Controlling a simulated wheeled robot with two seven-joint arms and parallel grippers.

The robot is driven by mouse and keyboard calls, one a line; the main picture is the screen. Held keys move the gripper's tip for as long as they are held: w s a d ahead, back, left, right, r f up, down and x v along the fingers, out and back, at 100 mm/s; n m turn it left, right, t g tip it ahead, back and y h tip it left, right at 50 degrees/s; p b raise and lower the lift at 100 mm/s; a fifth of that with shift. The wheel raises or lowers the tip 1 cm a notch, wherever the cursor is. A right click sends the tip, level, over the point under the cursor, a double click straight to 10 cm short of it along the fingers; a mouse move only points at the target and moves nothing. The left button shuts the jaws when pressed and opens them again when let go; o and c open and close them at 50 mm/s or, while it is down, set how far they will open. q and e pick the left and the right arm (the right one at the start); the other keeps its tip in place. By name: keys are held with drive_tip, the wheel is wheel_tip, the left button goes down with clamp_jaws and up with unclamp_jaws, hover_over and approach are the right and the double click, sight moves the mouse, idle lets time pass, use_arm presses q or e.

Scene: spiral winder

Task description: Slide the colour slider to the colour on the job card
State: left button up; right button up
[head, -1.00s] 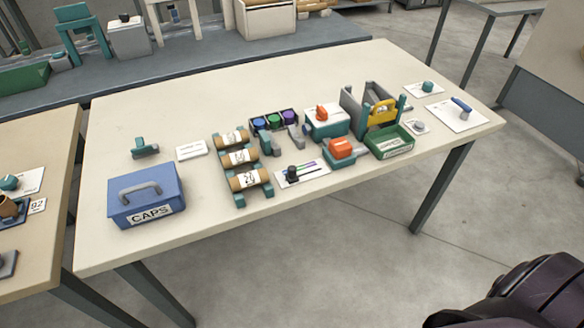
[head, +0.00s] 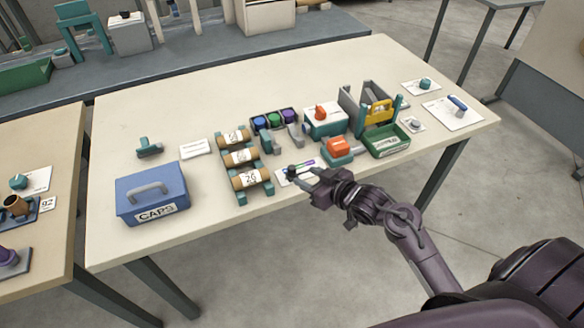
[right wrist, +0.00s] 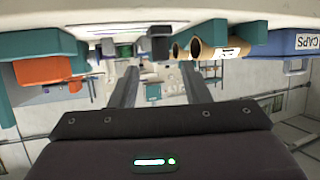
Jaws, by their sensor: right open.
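The colour slider is a white plate (head: 283,181) with a dark knob (head: 292,170) at its left part and a green and purple strip (head: 305,163) to the right. My right gripper (head: 301,178) is at the plate's front edge, open and empty, close to the knob, and hides part of the plate. In the right wrist view, the two fingers (right wrist: 160,88) are spread apart, with a dark block (right wrist: 160,43), likely the knob, beyond them. A small white card (head: 195,147) lies behind the blue box; its print is unreadable, so I cannot tell if it is the job card. My left gripper is not in view.
A rack of labelled rolls (head: 240,158) stands left of the slider. An orange and teal device (head: 338,150) stands close on the right, with a green tray (head: 388,142) beyond. The blue CAPS box (head: 151,193) is at the front left. The table's front right is clear.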

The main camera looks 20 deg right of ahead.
sight(295, 171)
drive_tip(key=x, duration=0.7)
drive_tip(key=shift+w+a+f+p, duration=0.1)
drive_tip(key=shift+w+p, duration=0.25)
drive_tip(key=shift+c, duration=0.3)
clamp_jaws()
